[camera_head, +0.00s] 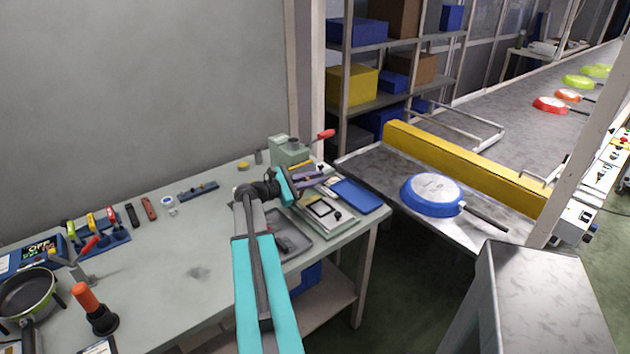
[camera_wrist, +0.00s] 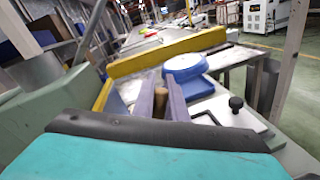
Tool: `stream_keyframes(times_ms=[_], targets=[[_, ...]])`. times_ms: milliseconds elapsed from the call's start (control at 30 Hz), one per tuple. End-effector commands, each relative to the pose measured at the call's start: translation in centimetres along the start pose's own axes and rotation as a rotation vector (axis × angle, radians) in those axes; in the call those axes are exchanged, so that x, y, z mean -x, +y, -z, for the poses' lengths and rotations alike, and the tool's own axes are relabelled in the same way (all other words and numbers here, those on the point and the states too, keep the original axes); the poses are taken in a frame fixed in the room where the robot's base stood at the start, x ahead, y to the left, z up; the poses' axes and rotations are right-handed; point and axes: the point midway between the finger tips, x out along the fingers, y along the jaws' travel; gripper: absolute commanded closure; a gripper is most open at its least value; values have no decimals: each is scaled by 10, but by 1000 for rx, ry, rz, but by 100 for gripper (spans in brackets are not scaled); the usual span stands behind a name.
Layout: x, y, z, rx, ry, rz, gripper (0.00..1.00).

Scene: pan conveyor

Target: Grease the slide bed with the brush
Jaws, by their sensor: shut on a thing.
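My gripper (camera_head: 312,176) is over the far right part of the workbench, beside the green-grey machine (camera_head: 288,151) with a red-tipped lever. In the wrist view, its two purple fingers (camera_wrist: 160,97) are closed on a brown, wood-like piece (camera_wrist: 158,103), seemingly the brush handle. The bristles are hidden. A pale plate with a dark frame and black knob (camera_head: 323,210) lies just right of the gripper; its knob shows in the wrist view (camera_wrist: 236,102). I cannot tell for sure which part is the slide bed, nor whether the brush touches anything.
A blue tray (camera_head: 357,195) lies at the bench's right edge, and a grey tray (camera_head: 292,243) near its front. A blue pan (camera_head: 431,195) sits on the conveyor end by a yellow guard (camera_head: 460,165). The bench's middle (camera_head: 175,235) is mostly clear.

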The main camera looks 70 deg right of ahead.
Motion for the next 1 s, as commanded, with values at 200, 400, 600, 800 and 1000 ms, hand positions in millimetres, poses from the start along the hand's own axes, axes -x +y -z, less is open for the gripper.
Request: stream_keyframes(times_ms=[200,400,600,800,1000], targets=[[-5,1,0,0,0,0,100],[-12,3,1,0,0,-1,100],[-16,3,1,0,0,-2,100],[-16,3,2,0,1,-2,100],[-17,4,2,0,1,-2,100]])
